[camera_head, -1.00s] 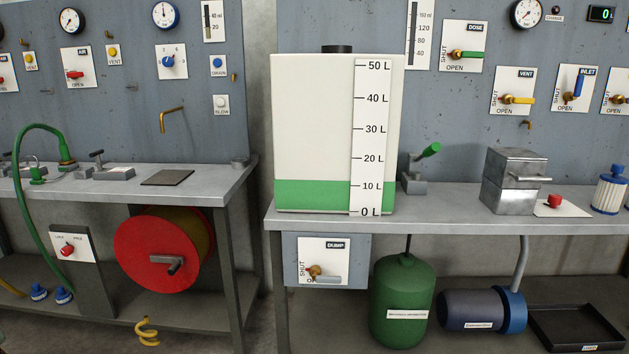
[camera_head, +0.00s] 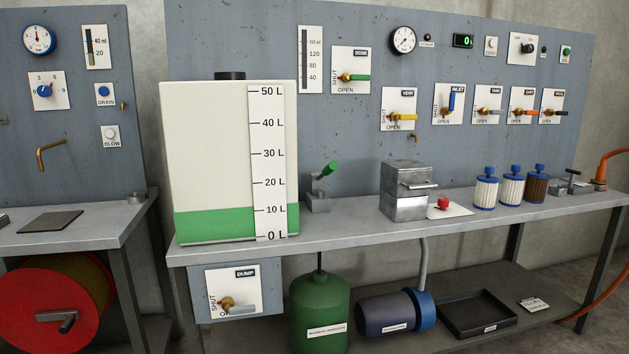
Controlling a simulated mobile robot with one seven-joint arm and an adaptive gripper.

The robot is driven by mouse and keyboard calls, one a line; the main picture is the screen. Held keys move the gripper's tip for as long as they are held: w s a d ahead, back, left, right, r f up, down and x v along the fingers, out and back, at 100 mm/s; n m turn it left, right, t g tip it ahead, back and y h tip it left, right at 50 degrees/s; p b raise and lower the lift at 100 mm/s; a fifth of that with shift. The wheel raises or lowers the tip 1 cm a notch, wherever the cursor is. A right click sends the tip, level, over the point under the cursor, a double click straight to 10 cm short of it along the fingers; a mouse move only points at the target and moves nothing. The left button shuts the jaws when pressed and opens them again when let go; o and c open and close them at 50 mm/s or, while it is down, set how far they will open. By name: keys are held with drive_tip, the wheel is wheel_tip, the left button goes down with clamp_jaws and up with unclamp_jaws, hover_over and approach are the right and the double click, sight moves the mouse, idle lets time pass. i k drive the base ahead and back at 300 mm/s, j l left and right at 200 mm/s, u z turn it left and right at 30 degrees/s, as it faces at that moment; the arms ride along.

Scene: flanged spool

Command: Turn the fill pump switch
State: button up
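A white plate with a black rotary knob (camera_head: 523,47) is at the upper right of the back panel. Its label is too small to read, so I cannot tell if it is the fill pump switch. A small round button (camera_head: 491,46) is on a plate to its left, and a green button (camera_head: 566,54) is to its right. A red button (camera_head: 443,204) sits on a white plate on the bench. A blue and grey pump-like cylinder (camera_head: 395,311) lies on the lower shelf. My gripper is not in view.
A large white tank (camera_head: 210,150) with a litre scale stands on the bench (camera_head: 345,230). A metal box (camera_head: 404,190) and several filter canisters (camera_head: 486,190) stand farther right. A green bottle (camera_head: 320,300) and a black tray (camera_head: 477,315) are below. An orange hose (camera_head: 605,290) hangs at right.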

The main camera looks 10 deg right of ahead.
sight(528, 48)
drive_tip(key=z, duration=1.45)
